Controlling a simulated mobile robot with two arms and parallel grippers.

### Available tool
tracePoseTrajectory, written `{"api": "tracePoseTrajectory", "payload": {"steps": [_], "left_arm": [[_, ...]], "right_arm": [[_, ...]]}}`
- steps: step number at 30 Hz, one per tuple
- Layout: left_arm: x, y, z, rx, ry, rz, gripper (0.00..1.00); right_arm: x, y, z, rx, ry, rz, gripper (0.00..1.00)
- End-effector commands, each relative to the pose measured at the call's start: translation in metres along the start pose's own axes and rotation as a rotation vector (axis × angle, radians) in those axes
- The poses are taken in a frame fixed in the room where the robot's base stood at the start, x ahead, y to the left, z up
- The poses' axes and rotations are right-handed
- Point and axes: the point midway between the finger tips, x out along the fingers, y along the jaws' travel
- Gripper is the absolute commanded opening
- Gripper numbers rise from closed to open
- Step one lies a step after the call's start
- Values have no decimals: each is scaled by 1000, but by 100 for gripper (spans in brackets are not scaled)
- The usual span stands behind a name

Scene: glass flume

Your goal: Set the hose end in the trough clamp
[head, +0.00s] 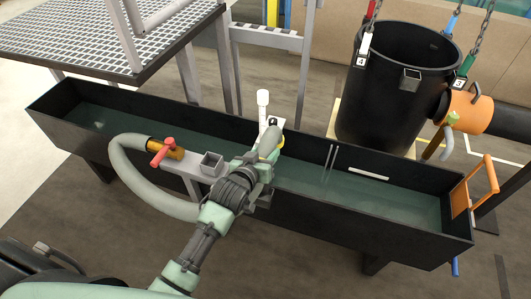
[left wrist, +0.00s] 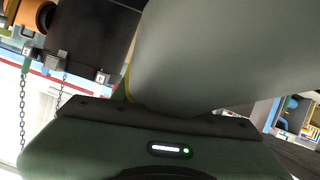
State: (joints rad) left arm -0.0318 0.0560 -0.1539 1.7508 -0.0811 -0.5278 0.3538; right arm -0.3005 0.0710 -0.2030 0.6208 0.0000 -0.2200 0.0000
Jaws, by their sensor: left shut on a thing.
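My left gripper (head: 266,152) is over the middle of the long black trough (head: 340,222). It is shut on the grey hose (head: 187,207), near a yellow band (head: 271,140). In the left wrist view the hose (left wrist: 225,55) fills the upper middle, close against my gripper (left wrist: 140,108). The hose loops down from an orange fitting with a red handle (head: 163,150) over the trough's near wall, then passes behind my arm. A grey square bracket (head: 209,163) sits on a bar across the trough, left of my gripper; I cannot tell if it is the clamp. My right gripper is out of view.
A white upright pipe (head: 263,103) stands just behind my gripper. A black tub (head: 395,95) on chains hangs behind the trough. An orange frame (head: 475,185) is at the trough's right end. A grated platform (head: 110,30) stands back left.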

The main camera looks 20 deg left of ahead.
Motion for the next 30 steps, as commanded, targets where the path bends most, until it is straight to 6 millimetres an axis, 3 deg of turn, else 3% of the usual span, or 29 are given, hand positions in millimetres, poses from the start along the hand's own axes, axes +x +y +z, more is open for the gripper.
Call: {"api": "tracePoseTrajectory", "payload": {"steps": [15,30], "left_arm": [[14,-6,30,2,8,2,0],[27,-13,62,0,8,2,0]], "right_arm": [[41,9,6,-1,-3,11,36],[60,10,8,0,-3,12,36]]}}
